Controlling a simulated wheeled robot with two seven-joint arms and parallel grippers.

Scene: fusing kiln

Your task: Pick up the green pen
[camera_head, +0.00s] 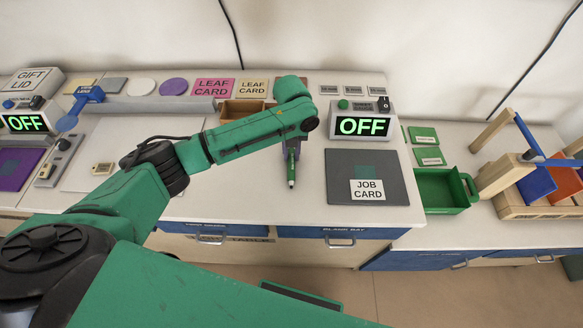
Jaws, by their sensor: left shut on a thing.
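The green pen (291,173) is a slim green stick with a pale tip at its lower end. It points down toward the front of the white worktop, left of the dark job card mat. My left gripper (292,152) is shut on the green pen's upper part. The forearm and wrist partly hide the gripper and the pen's upper end. I cannot tell whether the pen's tip touches the worktop. My right gripper is not in view.
A dark mat (345,195) with a JOB CARD lies right of the pen. Behind it stands a box with an OFF display (362,126). A green tray (440,190) and a wooden rack (515,208) are further right. The worktop around the pen is clear.

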